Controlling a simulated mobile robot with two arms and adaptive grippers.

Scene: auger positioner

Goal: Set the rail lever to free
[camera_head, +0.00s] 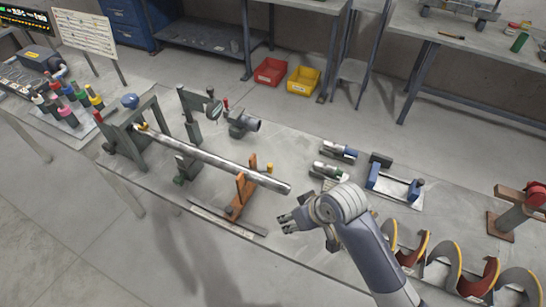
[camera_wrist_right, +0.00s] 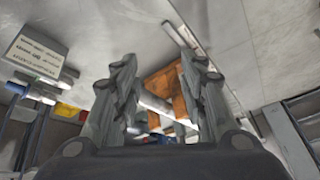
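A long grey metal tube (camera_head: 215,158) lies across supports on the table. An orange stand (camera_head: 238,196) holds its near end and sits by a flat rail strip (camera_head: 228,217). A small yellow knob (camera_head: 270,167) shows beside the tube there. I cannot tell which part is the rail lever or how it is set. My right gripper (camera_head: 285,221) is above the table, right of the orange stand and apart from it. In the wrist view my right gripper (camera_wrist_right: 158,62) is open and empty, with the orange stand (camera_wrist_right: 163,84) beyond its fingers. My left gripper is not in view.
A dark frame (camera_head: 128,135) with red and blue knobs stands at the table's left end. A blue-ended fixture (camera_head: 394,186), silver cylinders (camera_head: 328,171) and an auger screw (camera_head: 447,262) are to the right. Bare tabletop lies around my right gripper.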

